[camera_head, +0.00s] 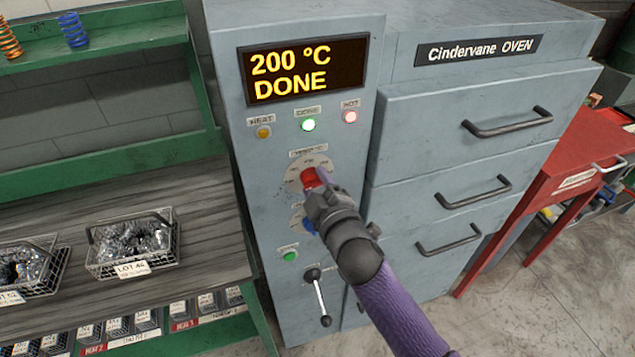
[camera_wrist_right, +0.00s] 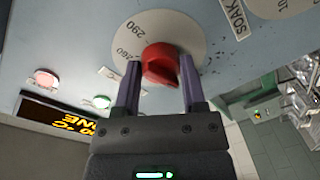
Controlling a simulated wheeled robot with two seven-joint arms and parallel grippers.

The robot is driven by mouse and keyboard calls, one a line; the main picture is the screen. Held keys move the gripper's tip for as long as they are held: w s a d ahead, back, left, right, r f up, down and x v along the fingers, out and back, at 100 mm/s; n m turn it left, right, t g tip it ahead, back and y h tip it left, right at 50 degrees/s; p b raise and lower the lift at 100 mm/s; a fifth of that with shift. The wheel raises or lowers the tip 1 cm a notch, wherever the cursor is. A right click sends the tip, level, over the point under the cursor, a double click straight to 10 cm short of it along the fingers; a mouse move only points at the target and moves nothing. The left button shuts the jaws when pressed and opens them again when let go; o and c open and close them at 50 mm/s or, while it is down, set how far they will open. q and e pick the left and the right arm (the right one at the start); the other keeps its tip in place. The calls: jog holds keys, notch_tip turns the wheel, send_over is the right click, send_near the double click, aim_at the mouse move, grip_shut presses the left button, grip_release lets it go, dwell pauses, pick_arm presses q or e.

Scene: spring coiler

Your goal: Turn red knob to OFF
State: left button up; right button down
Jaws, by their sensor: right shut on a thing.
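The red knob (camera_head: 312,177) sits on a round pale dial on the grey oven's control panel, below the lit display. My right gripper (camera_head: 318,188) is at the knob and partly covers it and the dial. In the right wrist view, the red knob (camera_wrist_right: 160,65) is between the two fingers of my right gripper (camera_wrist_right: 160,80), which is shut on it. The dial (camera_wrist_right: 150,32) shows the marks 260 and 290; its OFF mark cannot be made out. My left gripper is not in view.
The display (camera_head: 303,70) reads 200 °C DONE. The DONE lamp (camera_head: 308,125) glows green and the HOT lamp (camera_head: 350,117) is lit. A blue knob (camera_head: 308,226) and a lever (camera_head: 319,297) are below. Wire baskets (camera_head: 135,268) stand on the left shelf.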

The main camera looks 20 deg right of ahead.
dwell(0.5)
jog(key=shift+c, duration=2)
grip_release()
jog(key=shift+o, duration=1.1)
jog(key=s, duration=1)
jog(key=shift+d+r, duration=0.3)
jog(key=shift+d, duration=0.05)
